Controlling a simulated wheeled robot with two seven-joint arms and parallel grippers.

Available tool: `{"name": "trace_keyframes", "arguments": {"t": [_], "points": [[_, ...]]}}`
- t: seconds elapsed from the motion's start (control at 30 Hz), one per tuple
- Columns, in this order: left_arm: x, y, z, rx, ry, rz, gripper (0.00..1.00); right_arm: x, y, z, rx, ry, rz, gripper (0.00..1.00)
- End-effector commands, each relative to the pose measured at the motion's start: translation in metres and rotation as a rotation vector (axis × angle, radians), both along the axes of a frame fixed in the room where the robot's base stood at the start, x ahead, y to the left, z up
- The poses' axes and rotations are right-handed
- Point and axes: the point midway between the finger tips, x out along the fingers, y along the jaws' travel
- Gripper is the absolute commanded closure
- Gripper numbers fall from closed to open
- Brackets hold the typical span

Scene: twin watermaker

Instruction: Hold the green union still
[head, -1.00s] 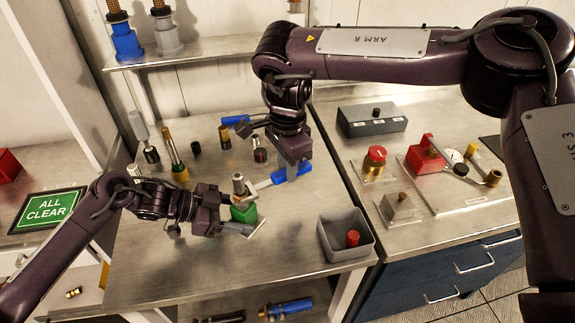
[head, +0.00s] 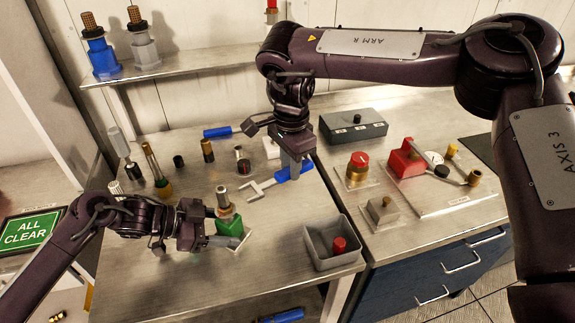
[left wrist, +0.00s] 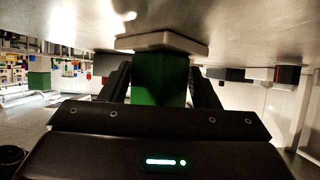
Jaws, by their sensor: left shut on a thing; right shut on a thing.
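The green union (head: 229,225) stands upright on a small pale plate on the left bench, with a metal fitting (head: 223,198) rising from its top. My left gripper (head: 212,236) is shut on its green body from the left. In the left wrist view the green body (left wrist: 159,78) sits between the two dark fingers. My right gripper (head: 291,165) is shut on a blue-handled spanner (head: 294,174). The spanner's open grey jaw points left towards the union and is apart from it.
A grey bin (head: 318,262) with a red part (head: 339,246) stands right of the union. Several fittings, including a black-based one (head: 242,160), stand behind it. A blue-handled tool (head: 217,132) lies at the back. The bench front is clear.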

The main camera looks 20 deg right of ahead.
Motion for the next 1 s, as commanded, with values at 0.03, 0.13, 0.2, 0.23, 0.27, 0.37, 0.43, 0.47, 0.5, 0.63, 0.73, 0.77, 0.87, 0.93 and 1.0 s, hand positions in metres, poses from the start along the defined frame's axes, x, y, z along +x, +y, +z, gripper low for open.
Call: {"name": "trace_keyframes", "arguments": {"t": [0.03,0.13,0.2,0.23,0.27,0.37,0.43,0.47,0.5,0.63,0.73,0.77,0.87,0.93,1.0], "points": [[0.000,0.000,0.000,0.000,0.000,0.001,0.43,0.000,0.000,0.001,0.000,-0.001,0.000,1.00],[0.000,0.000,0.000,0.000,0.000,0.001,0.30,0.000,0.000,0.001,0.000,-0.001,0.000,1.00],[0.000,0.000,0.000,0.000,0.000,0.001,0.21,0.000,0.000,0.001,0.000,-0.001,0.000,1.00],[0.000,0.000,0.000,0.000,0.000,0.000,0.19,0.000,0.000,0.000,0.000,-0.001,0.000,1.00],[0.000,0.000,0.000,0.000,0.000,0.000,0.19,0.000,0.000,0.000,0.000,-0.001,0.000,1.00],[0.000,0.000,0.000,0.000,0.000,0.000,0.19,0.000,0.000,0.000,0.000,-0.001,0.000,1.00],[0.000,0.000,0.000,0.000,0.000,0.000,0.19,0.000,0.000,0.000,0.000,-0.001,0.000,1.00],[0.000,0.000,0.000,0.000,0.000,0.000,0.19,0.000,0.001,0.000,0.000,-0.001,0.000,1.00],[0.000,0.001,0.001,0.000,0.000,0.001,0.19,0.000,0.001,0.000,0.000,-0.001,0.000,1.00],[0.001,0.011,0.005,0.002,0.000,0.002,0.19,0.000,0.001,0.000,0.000,-0.001,0.000,1.00],[0.001,0.027,0.014,0.002,-0.003,0.003,0.19,0.000,0.001,0.000,0.000,-0.001,0.000,1.00],[0.001,0.033,0.017,0.003,-0.002,0.004,0.19,0.000,0.001,0.000,0.000,-0.001,0.000,1.00],[0.001,0.052,0.028,0.003,-0.002,0.004,0.19,0.000,0.001,0.000,0.000,-0.001,0.000,1.00],[0.001,0.065,0.035,0.002,-0.001,0.003,0.19,0.000,0.001,0.000,0.000,-0.001,0.000,1.00],[0.001,0.077,0.041,0.002,-0.001,0.003,0.19,0.000,0.001,0.000,0.000,-0.001,0.000,1.00]]}}
